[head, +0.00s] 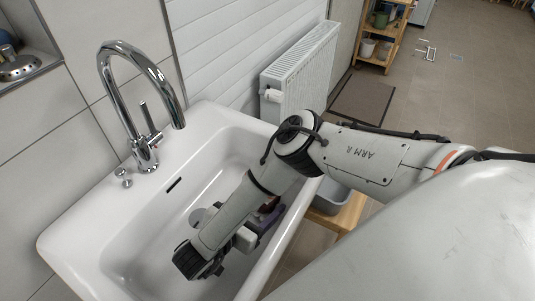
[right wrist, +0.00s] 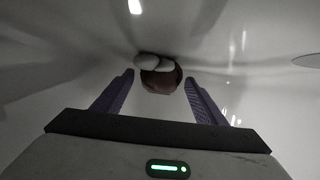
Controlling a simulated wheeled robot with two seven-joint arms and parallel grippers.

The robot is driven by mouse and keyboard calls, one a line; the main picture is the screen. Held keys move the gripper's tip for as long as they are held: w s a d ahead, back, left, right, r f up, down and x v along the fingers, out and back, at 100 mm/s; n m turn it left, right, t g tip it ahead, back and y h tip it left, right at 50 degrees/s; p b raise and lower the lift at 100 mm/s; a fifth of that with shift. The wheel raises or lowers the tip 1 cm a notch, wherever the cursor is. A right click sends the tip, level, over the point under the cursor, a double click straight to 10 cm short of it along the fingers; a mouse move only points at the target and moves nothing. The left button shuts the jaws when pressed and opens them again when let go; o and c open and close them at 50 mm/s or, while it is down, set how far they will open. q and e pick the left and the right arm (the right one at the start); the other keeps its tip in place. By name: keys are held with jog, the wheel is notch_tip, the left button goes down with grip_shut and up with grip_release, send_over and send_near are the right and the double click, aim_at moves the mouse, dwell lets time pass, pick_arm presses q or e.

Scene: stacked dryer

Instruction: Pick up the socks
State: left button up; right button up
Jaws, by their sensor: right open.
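A small rolled bundle, reddish-brown with whitish rounded ends (right wrist: 160,77), appears to be the socks. It lies in the white sink (head: 140,240). In the right wrist view it sits between and just beyond the fingertips, with a gap on each side. My right gripper (head: 266,219) is down inside the basin near its right wall, with purple fingers open and empty. In the head view a dark reddish patch (head: 268,205) shows beside the fingers, mostly hidden by my arm. My left gripper is not in view.
A chrome faucet (head: 140,85) arches over the sink's back left. The basin walls surround my right gripper closely. A white radiator (head: 305,75) is on the wall behind. A grey bin (head: 330,197) on a wooden stand (head: 350,212) stands right of the sink.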

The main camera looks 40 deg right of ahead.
jog(key=shift+w+d+f, duration=0.1)
jog(key=shift+d+f, duration=0.05)
jog(key=shift+d, duration=0.2)
jog(key=shift+c, duration=0.4)
jog(key=c, duration=1.1)
